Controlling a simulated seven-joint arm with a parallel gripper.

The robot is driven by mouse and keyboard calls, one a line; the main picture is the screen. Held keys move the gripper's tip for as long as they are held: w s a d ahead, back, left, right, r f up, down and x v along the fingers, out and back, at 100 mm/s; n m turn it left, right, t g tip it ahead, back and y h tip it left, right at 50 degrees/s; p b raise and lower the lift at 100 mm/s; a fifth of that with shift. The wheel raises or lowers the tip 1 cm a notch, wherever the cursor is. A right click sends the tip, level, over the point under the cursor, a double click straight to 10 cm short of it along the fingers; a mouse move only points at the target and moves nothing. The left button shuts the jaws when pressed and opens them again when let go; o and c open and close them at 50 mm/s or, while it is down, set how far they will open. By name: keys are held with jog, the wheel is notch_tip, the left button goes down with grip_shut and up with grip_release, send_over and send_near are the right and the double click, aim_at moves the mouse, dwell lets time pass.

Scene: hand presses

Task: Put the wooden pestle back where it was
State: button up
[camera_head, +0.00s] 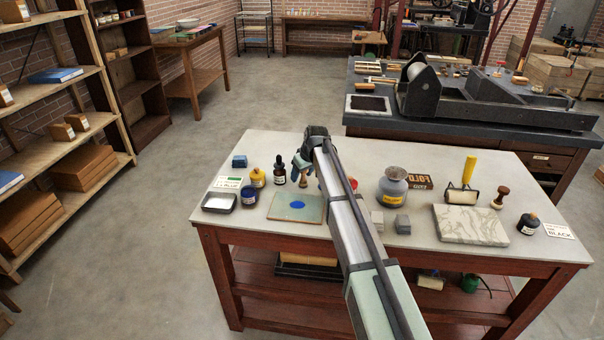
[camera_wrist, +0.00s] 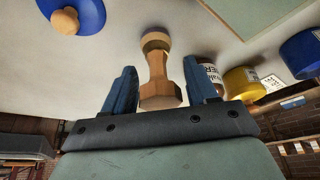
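The wooden pestle (camera_wrist: 157,70) is in the wrist view, its wider faceted end between the two blue fingers of my gripper (camera_wrist: 160,78). The fingers lie against both sides of this end, with no clear gap. Its narrower neck and rounded far end point away from the palm. In the head view the pestle (camera_head: 303,181) hangs below my gripper (camera_head: 301,163), behind the pale green slab (camera_head: 283,211). Whether its lower end touches the table cannot be told. A blue disc with a wooden knob (camera_wrist: 90,12) shows upper left in the wrist view.
A dropper bottle (camera_head: 280,171), yellow jar (camera_head: 257,178) and blue jar (camera_head: 250,196) stand left of my gripper. The white tabletop (camera_head: 262,150) is clear at the back left.

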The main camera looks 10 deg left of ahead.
jog(key=shift+o, duration=0.5)
jog(key=shift+r, duration=0.1)
jog(key=shift+r, duration=0.2)
jog(key=v, duration=1.1)
jog(key=shift+r, duration=0.35)
jog(key=shift+s+d, duration=0.1)
